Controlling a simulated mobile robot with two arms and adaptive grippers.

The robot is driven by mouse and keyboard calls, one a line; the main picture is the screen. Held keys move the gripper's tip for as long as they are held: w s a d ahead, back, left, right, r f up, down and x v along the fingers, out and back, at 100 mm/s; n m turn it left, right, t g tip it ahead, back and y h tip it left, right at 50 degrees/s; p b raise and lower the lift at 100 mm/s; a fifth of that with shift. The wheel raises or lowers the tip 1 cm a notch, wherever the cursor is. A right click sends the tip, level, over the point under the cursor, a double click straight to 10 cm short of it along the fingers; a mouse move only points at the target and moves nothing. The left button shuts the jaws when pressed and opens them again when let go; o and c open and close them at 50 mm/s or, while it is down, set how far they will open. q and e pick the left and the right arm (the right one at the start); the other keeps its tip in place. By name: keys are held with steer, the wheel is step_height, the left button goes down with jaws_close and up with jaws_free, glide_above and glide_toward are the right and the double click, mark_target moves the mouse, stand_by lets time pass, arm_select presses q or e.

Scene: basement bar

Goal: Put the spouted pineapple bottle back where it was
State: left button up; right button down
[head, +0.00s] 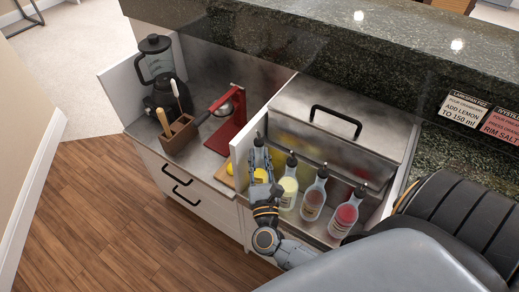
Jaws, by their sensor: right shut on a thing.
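My right gripper (259,160) is at the left end of a row of spouted bottles in the metal bottle well. It is shut on a bottle, taken to be the pineapple bottle (259,136), whose dark spout shows above the fingers. The gripper hides most of this bottle, so its label and whether its base touches the well cannot be seen. To its right stand a pale yellow bottle (288,188), an orange-brown bottle (314,196) and a red bottle (345,216), all upright with dark spouts. My left gripper is not in view.
A hinged metal lid with a black handle (335,122) is behind the bottles. On the left counter are a blender (157,65), a wooden utensil holder (180,135) and a red press (229,128). Recipe signs (463,109) stand at the right.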

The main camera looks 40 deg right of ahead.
steer(key=shift+f, duration=0.25)
steer(key=shift+f, duration=0.15)
steer(key=c, duration=1.2)
jaws_free()
steer(key=shift+o, duration=0.2)
